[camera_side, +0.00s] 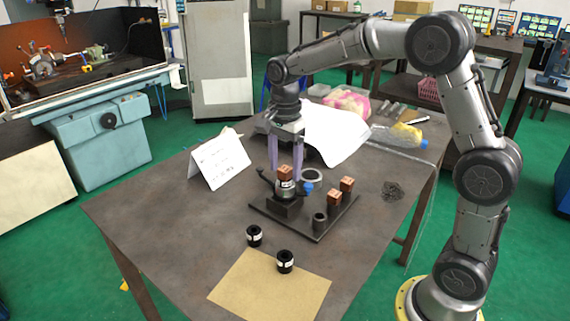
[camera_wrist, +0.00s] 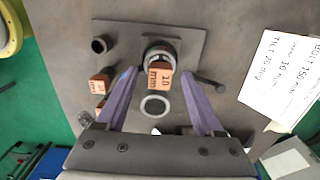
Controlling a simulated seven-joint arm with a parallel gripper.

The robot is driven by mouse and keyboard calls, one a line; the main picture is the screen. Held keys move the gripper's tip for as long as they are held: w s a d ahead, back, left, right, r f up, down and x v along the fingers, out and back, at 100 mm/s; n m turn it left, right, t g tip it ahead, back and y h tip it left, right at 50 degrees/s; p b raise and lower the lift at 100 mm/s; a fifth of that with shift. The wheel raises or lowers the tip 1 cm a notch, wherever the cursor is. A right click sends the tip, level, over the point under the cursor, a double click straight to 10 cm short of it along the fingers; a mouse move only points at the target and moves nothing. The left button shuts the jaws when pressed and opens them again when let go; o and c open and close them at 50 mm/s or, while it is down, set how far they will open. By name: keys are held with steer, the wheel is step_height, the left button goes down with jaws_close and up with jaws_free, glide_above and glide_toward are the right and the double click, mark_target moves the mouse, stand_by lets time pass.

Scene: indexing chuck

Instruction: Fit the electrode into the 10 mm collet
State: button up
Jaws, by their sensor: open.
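A copper electrode block (camera_side: 286,172) marked "10 mm" sits upright on top of the dark chuck (camera_side: 287,191). The block also shows in the wrist view (camera_wrist: 160,80), over the chuck's round mouth (camera_wrist: 158,55). Its lower end is hidden, so I cannot tell how deep it sits. My gripper (camera_side: 286,164) is open, pointing down, with its purple fingers apart on either side above the block. In the wrist view my gripper (camera_wrist: 157,72) shows a gap between each finger and the block. Two more copper blocks (camera_side: 347,184) (camera_side: 334,197) stand on the base plate (camera_side: 265,217).
A dark empty socket (camera_side: 320,220) stands at the plate's front right. A grey ring (camera_side: 312,176) lies behind the chuck. Two black collets (camera_side: 254,235) (camera_side: 285,261) stand near tan paper (camera_side: 270,290). A written card (camera_side: 220,158) stands left. Handles stick out from the chuck.

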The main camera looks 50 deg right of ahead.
step_height(320, 180, up, 14)
stand_by(0.6)
stand_by(0.4)
steer(key=s+a+r+n+t, duration=0.1)
steer(key=s+r+n, duration=0.1)
steer(key=s, duration=0.5)
steer(key=s+a+r+n+t, duration=0.1)
steer(key=s+a+r+t, duration=0.15)
steer(key=s, duration=0.45)
steer(key=s+f+n+t, duration=0.2)
steer(key=s+f+n, duration=0.8)
steer(key=f+n, duration=0.3)
steer(key=shift+s+f+n, duration=0.15)
steer(key=shift+s+n, duration=0.25)
steer(key=shift+n, duration=0.6)
